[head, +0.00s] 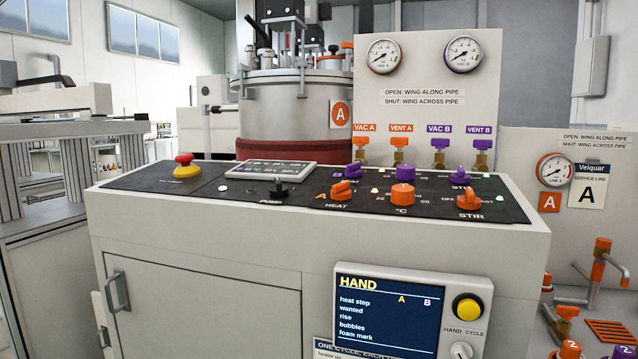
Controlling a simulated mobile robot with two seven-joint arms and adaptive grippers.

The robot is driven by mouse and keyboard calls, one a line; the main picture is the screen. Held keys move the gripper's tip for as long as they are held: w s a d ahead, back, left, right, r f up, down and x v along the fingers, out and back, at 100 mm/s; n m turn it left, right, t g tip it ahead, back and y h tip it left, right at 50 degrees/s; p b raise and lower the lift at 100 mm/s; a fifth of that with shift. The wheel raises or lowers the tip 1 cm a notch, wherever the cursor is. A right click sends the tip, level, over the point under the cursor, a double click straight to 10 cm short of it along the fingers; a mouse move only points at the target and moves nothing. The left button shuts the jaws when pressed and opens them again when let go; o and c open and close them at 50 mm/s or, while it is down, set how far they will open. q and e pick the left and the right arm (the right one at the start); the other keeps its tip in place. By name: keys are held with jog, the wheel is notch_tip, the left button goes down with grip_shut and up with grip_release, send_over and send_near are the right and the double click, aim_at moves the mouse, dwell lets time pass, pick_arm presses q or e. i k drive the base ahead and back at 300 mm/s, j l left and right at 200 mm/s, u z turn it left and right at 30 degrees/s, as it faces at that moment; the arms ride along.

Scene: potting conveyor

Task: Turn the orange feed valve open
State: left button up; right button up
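No label reading "feed" shows. Orange valve wings show in two places. At the lower right, an orange valve wing (567,312) sits on low pipework beside the service line A panel, and an orange part marked 2 (570,350) is cut by the bottom edge. On the back panel, an orange VAC A valve (364,142) and an orange VENT A valve (402,143) sit on brass fittings. I cannot tell which is the feed valve, nor how the lower wing lies against its pipe. Neither gripper is in view.
A wide control cabinet (200,290) with orange and purple knobs and a red stop button (186,166) fills the middle. Its HAND screen (390,310) juts from the front. An upright orange-banded pipe (600,260) and a purple part (622,352) stand at right.

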aim_at(568, 313)
jog(key=z, duration=1.3)
